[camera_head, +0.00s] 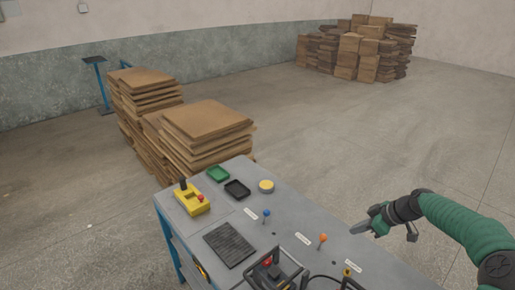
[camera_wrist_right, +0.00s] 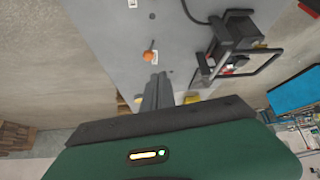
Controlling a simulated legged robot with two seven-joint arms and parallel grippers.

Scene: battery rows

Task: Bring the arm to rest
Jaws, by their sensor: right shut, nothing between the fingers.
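My right arm comes in from the right edge of the head view, with green and black links. Its gripper (camera_head: 360,229) points left, over or beside the right edge of the grey table (camera_head: 290,215). In the right wrist view my gripper's fingers (camera_wrist_right: 157,92) are together with nothing between them. An orange-topped lever (camera_head: 322,238) stands on the table close to the fingertips; it also shows in the wrist view (camera_wrist_right: 149,56). The fingers look apart from it. My left gripper is not in view.
Stacked cardboard (camera_head: 205,122) stands behind. Floor at right is clear.

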